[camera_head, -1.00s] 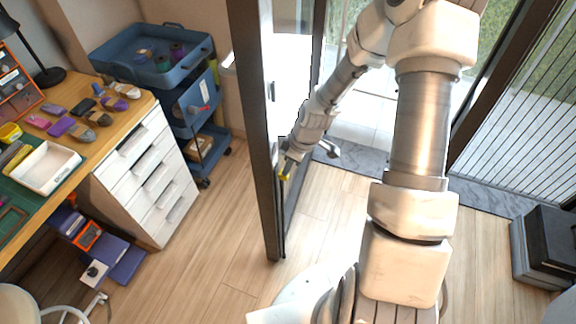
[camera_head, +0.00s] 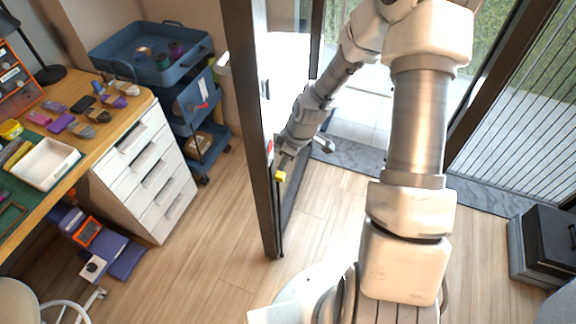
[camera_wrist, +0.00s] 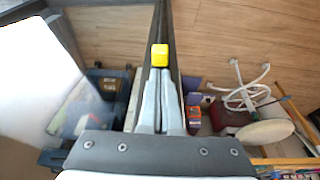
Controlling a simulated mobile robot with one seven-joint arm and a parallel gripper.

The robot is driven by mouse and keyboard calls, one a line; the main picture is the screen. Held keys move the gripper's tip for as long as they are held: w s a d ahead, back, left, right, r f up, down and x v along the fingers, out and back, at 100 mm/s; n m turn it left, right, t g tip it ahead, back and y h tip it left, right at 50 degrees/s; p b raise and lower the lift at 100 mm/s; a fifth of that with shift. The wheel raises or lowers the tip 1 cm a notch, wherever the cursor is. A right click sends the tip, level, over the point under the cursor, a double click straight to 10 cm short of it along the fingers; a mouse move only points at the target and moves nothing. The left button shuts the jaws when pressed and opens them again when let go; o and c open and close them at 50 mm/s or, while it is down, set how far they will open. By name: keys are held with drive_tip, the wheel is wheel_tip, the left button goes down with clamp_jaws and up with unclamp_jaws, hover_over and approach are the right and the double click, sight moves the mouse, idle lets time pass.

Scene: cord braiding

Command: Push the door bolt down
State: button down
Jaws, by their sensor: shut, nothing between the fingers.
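The door (camera_head: 250,130) stands on edge left of my arm, with a dark frame. A small yellow piece, apparently the bolt's knob (camera_head: 279,176), shows low on the door's edge. In the wrist view, this yellow knob (camera_wrist: 159,55) sits right in front of my fingertips, against the dark door edge. My gripper (camera_wrist: 160,76) is shut with its two grey fingers together and empty. In the head view my gripper (camera_head: 282,157) is just above the knob. Whether the fingertips touch it I cannot tell. The rest of the bolt is hidden.
A wooden workbench (camera_head: 140,98) with white drawers and a blue trolley (camera_head: 150,68) stand left of the door. A dark box (camera_head: 545,245) is at the far right. The wooden floor (camera_head: 215,245) around the door is mostly clear.

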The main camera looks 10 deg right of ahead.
drive_tip(key=p+v, duration=0.2)
drive_tip(key=v, duration=0.8)
drive_tip(key=shift+r, duration=0.3)
drive_tip(key=s+r+m+t+h+p, duration=0.1)
drive_tip(key=s+r+m, duration=0.2)
drive_tip(key=s+r, duration=0.3)
drive_tip(key=s+r+m+t+h+p, duration=0.1)
drive_tip(key=s+r+m, duration=0.3)
drive_tip(key=r, duration=1)
drive_tip(key=s+r+m+t+p, duration=0.1)
drive_tip(key=s+r+m+p, duration=0.2)
drive_tip(key=s+r, duration=0.7)
drive_tip(key=shift+a+r+m+t+h, duration=0.15)
drive_tip(key=shift+a+m+t+h, duration=0.15)
drive_tip(key=shift+a+m+h, duration=0.1)
